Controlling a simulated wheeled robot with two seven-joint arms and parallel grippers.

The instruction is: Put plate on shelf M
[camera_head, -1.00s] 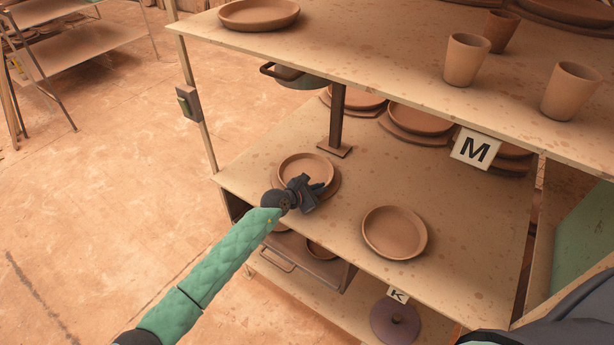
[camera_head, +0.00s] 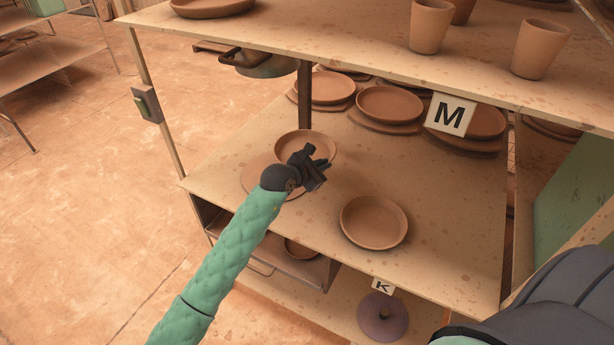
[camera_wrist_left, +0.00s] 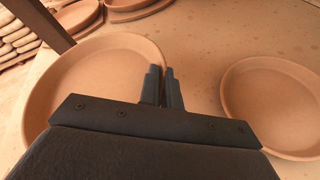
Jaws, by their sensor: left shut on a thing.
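My left gripper (camera_head: 318,166) is shut on the rim of a brown clay plate (camera_head: 303,143) over the middle board (camera_head: 420,185). In the left wrist view its fingers (camera_wrist_left: 163,88) meet the right rim of this plate (camera_wrist_left: 85,85). A flat round disc (camera_head: 258,180) lies at the board's left, partly hidden by my arm; the plate is offset from it toward the back. Whether the plate touches the board is unclear. The white M sign (camera_head: 450,113) hangs at the upper board's front edge. My right gripper is not in view.
Another plate (camera_head: 373,222) lies near the board's front edge, also in the left wrist view (camera_wrist_left: 275,105). Several plates on discs line the back. A dark post (camera_head: 304,95) stands behind the held plate. Cups (camera_head: 430,25) stand on the upper board (camera_head: 290,40). The board's middle is bare.

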